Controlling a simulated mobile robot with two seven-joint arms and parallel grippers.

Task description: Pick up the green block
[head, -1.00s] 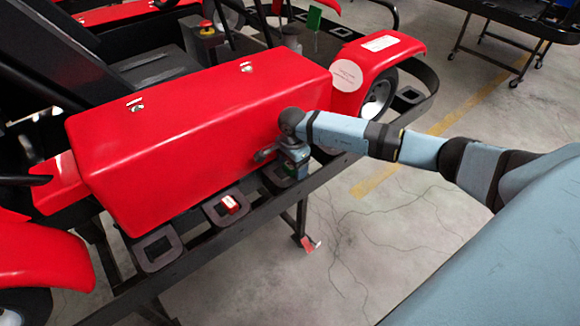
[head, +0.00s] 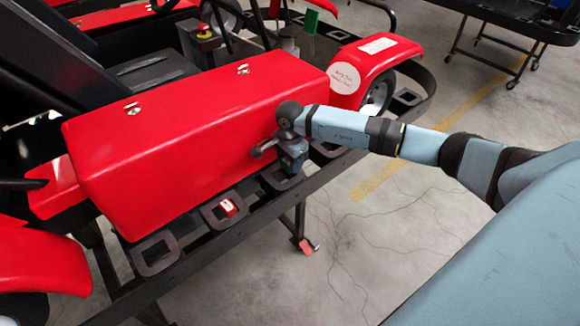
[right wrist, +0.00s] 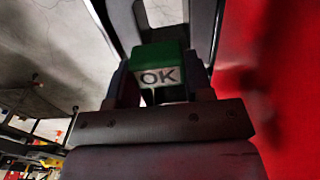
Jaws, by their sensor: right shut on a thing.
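The green block (right wrist: 160,56) shows in the right wrist view with a white face marked "OK". My right gripper (right wrist: 160,85) has a finger on each side of it and is shut on it. In the head view the right gripper (head: 291,163) points down beside the red side pod of the kart, over the black stand's edge. Only a small green part of the block (head: 286,166) shows there, between the fingers. Whether the block touches the stand is hard to tell. My left gripper is not in view.
A red block (head: 228,207) lies in a square frame on the stand's edge (head: 157,253), left of my gripper. The red side pod (head: 200,130) stands close beside the gripper. A red fender (head: 375,62) and wheel are to the right. Open concrete floor lies at front right.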

